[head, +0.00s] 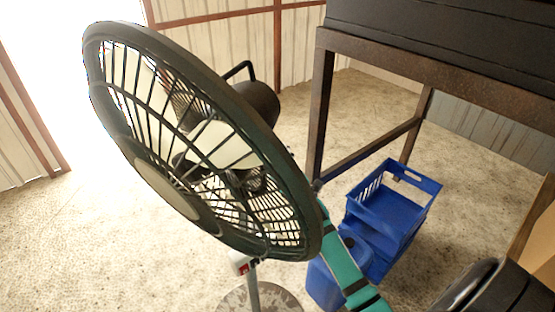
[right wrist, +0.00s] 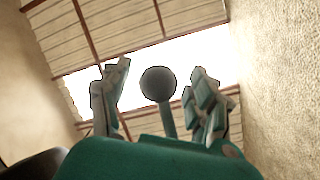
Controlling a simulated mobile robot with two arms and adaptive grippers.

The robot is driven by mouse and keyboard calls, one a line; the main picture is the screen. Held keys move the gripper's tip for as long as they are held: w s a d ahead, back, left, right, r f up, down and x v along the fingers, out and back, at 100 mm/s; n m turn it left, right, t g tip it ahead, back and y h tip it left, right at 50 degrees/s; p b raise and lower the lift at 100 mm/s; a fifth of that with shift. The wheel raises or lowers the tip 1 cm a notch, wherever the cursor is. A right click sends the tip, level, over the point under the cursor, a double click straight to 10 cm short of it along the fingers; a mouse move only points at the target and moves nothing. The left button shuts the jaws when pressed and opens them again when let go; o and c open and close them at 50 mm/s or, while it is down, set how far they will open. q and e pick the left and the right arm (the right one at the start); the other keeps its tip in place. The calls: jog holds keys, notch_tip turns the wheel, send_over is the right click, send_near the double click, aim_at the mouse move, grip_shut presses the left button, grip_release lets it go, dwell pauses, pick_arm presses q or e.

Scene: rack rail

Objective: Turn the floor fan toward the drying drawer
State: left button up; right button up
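The floor fan (head: 190,145) fills the middle of the head view, its dark round cage tilted and its front facing the lower left. Its dark motor housing with a loop handle (head: 238,69) shows behind the cage, and its post (head: 254,287) stands below. My teal right arm comes up from the lower right to the cage's right rim; its gripper is hidden there. In the right wrist view my right gripper (right wrist: 158,95) has its fingers apart, with a dark ball on a teal stem (right wrist: 158,84) between them. I cannot tell whether they touch it. No drawer is clearly identifiable.
A black cabinet (head: 440,40) on a rusty steel frame (head: 322,110) stands at the upper right. Stacked blue crates (head: 425,184) and a blue container (head: 322,285) are on the floor beside my right arm. The speckled floor at left is clear.

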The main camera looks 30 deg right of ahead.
jog(key=shift+f, duration=0.1)
grip_shut()
jog(key=shift+w+a+n+y, duration=0.2)
jog(key=shift+w+n+y, duration=0.1)
jog(key=shift+y, duration=0.1)
dwell(0.4)
